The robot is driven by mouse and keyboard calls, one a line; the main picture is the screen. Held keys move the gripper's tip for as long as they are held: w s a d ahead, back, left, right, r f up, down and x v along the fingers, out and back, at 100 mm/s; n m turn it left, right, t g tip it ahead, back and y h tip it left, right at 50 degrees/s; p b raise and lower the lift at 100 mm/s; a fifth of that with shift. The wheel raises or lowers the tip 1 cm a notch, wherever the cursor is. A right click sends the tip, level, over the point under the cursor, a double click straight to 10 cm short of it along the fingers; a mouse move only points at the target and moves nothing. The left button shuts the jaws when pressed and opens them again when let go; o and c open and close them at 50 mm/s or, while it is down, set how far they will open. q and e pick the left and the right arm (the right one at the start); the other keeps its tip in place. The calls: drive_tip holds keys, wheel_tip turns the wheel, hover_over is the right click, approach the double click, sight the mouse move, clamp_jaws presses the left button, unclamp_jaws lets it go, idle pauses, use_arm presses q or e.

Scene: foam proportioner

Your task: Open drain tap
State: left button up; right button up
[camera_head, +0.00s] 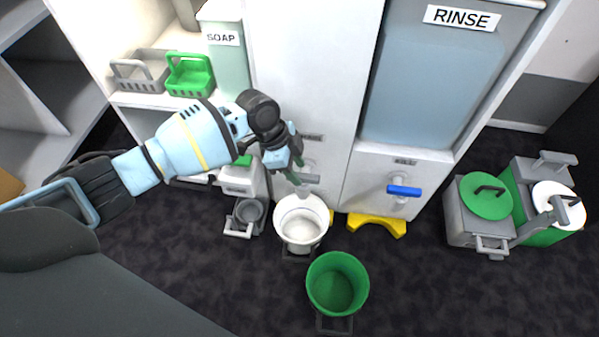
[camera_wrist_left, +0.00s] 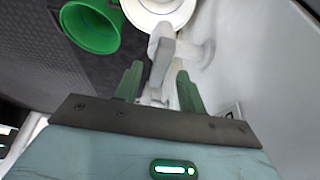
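A grey tap (camera_head: 309,179) sticks out low on the white cabinet front, above a white bucket (camera_head: 301,222); the small label above it is too small to read. My left gripper (camera_head: 298,170) is at this tap. In the left wrist view the tap (camera_wrist_left: 163,60) has a pale grey handle reaching down between the two green fingertips (camera_wrist_left: 159,88). The fingers are apart, with a gap visible beside the handle, so the gripper is open around it. The gripper partly hides the tap in the head view. My right gripper is in neither view.
A blue-handled tap (camera_head: 404,191) is to the right, under the RINSE tank (camera_head: 430,85). A green bucket (camera_head: 337,284) stands on the floor in front. A grey canister with green lid (camera_head: 486,197) stands right. A SOAP container (camera_head: 226,60) and baskets (camera_head: 189,75) are upper left.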

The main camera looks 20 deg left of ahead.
use_arm(q)
drive_tip(key=shift+x, duration=0.85)
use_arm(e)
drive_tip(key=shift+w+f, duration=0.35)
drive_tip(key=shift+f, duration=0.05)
